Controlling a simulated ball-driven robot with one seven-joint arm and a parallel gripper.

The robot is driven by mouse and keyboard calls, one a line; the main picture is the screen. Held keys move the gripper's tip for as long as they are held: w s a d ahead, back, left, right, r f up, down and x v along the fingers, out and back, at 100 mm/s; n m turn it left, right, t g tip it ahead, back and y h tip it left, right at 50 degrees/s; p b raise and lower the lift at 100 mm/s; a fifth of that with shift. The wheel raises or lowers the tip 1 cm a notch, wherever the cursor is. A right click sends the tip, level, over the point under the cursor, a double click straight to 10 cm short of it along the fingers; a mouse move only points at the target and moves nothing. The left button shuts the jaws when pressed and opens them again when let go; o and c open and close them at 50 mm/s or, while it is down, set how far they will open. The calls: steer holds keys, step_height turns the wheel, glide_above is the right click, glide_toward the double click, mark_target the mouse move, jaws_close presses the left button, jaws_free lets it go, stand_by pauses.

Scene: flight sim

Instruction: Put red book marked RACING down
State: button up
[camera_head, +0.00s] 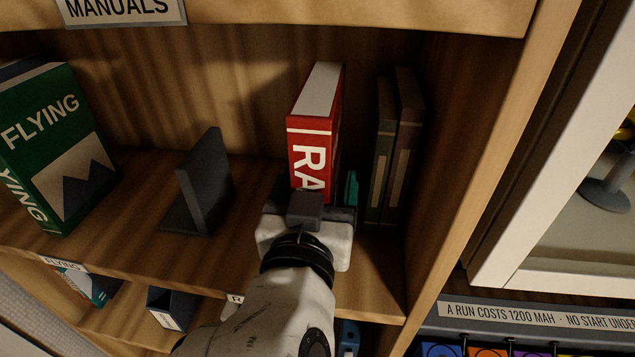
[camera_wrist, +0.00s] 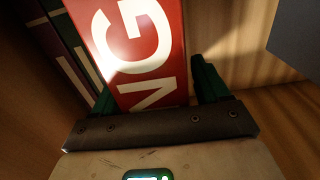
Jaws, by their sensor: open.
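The red book (camera_head: 315,130) stands upright on the wooden shelf, its spine facing me with the letters "RA" showing. The lower part of its spine is hidden behind my gripper. In the wrist view the red book (camera_wrist: 135,50) shows the letters "NG". My gripper (camera_head: 312,190) is right in front of the spine. Its two green fingers (camera_wrist: 155,85) are open, one on each side of the book. The right finger looks slightly apart from the book; contact on the left side I cannot tell.
Two dark books (camera_head: 394,145) stand just right of the red book. A dark bookend (camera_head: 205,180) stands to the left, with bare shelf between. A green FLYING book (camera_head: 55,140) leans at far left. The shelf's side wall (camera_head: 450,170) closes the right.

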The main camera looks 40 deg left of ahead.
steer(key=b+v, duration=0.2)
steer(key=v, duration=1)
steer(key=shift+b, duration=0.35)
